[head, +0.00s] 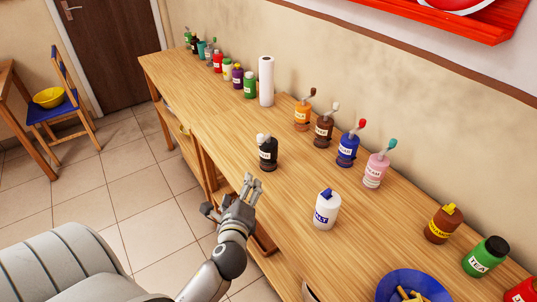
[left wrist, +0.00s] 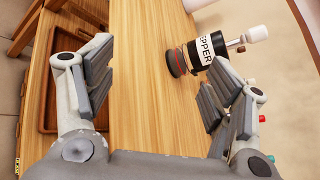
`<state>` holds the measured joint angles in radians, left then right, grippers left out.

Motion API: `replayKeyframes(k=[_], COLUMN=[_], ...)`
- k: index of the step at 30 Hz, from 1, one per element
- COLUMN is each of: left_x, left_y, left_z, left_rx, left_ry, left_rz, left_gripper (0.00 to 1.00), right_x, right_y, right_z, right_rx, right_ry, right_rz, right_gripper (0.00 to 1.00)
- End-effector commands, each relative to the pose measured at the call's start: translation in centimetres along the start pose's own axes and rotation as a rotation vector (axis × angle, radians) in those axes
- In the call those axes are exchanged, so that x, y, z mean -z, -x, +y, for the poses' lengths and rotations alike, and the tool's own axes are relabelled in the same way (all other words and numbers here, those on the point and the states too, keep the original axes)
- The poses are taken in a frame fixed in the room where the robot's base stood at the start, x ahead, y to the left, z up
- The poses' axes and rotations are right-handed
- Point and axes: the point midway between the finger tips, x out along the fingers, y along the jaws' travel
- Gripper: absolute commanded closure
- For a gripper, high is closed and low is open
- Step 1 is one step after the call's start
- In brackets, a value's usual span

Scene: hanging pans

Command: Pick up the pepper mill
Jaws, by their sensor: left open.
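The pepper mill (head: 267,154) is a black bottle with a white label and a white and grey top, upright near the front edge of the wooden counter (head: 215,110). My left gripper (head: 234,196) is open and empty beside the counter's front edge, nearer to me than the mill. In the left wrist view, the pepper mill (left wrist: 206,48) shows its "PEPPER" label beyond the right-hand fingers, which hide a little of it. The open jaws of the left gripper (left wrist: 158,75) have bare counter between them. My right gripper is not in view.
A white salt bottle (head: 327,211) with a blue top stands right of my left gripper. Several sauce bottles and a paper roll (head: 266,81) line the back. A blue bowl (head: 415,287) is at the front right. Counter around the mill is clear.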

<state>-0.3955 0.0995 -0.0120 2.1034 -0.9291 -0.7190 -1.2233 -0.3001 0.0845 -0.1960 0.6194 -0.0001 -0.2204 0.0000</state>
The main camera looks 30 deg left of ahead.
Motion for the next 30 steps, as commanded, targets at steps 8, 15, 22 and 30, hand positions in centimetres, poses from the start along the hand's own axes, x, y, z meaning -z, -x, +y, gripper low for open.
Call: replayKeyframes(k=[8,15,22,30], left_x=[0.6,1.3,1.3,1.4], left_y=[-2.2,-3.4,-6.5,-8.2], left_z=[-4.2,-5.5,-6.5,-6.9], left_rx=[0.238,0.295,0.295,0.293], left_ry=[-0.696,-0.887,-0.886,-0.884], left_rz=[-0.114,-0.146,-0.145,-0.144], left_gripper=[0.24,0.24,0.24,0.24], right_x=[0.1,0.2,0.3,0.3], right_y=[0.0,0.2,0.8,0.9], right_z=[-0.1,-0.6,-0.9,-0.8], right_rx=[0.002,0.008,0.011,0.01], right_ry=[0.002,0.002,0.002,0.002], right_rz=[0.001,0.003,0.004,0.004], right_gripper=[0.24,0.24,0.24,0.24])
